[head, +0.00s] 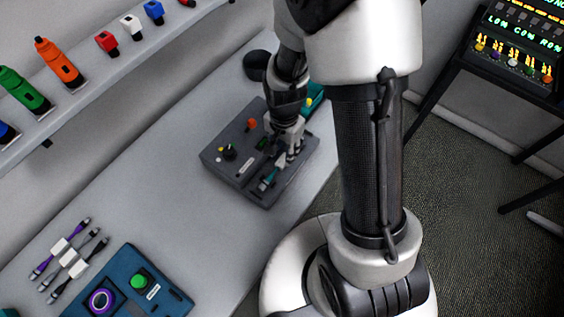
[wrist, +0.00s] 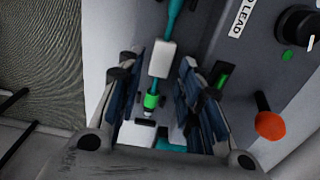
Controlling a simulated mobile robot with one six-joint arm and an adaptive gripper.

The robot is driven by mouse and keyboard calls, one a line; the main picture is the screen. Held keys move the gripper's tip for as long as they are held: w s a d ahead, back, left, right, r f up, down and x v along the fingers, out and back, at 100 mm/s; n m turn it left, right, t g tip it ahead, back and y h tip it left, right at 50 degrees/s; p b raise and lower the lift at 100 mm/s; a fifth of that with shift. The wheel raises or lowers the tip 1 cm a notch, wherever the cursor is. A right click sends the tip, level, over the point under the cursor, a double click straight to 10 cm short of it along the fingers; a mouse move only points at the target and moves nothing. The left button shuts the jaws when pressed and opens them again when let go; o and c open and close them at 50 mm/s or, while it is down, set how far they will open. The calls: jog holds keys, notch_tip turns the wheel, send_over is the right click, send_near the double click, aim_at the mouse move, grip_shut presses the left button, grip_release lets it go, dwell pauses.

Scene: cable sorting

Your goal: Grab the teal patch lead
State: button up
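The teal patch lead (head: 268,181) lies on the grey panel box (head: 226,179) in the head view, partly hidden by my gripper (head: 285,160). In the wrist view the lead (wrist: 172,15) runs down between the fingers of my gripper (wrist: 171,60). It has a white block (wrist: 161,59) and a green ring (wrist: 151,100) at a plug end. The fingers stand apart on either side of the lead, with a gap visible beside it. More teal and white parts show lower between the fingers; how they connect is hidden.
An orange-capped lever (wrist: 270,125) and a black knob (wrist: 297,25) stand right of the fingers in the wrist view. A blue box (head: 128,284) and several bundled leads (head: 70,262) lie at the lower left. A shelf (head: 130,62) runs along the upper left.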

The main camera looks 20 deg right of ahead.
aim_at(283, 160)
notch_tip(283, 160, down, 4)
jog(key=shift+w+f+b, duration=0.1)
jog(key=shift+f+b, duration=0.15)
jog(key=shift+b, duration=0.45)
jog(key=shift+r, duration=0.1)
jog(key=shift+c, duration=0.5)
grip_shut()
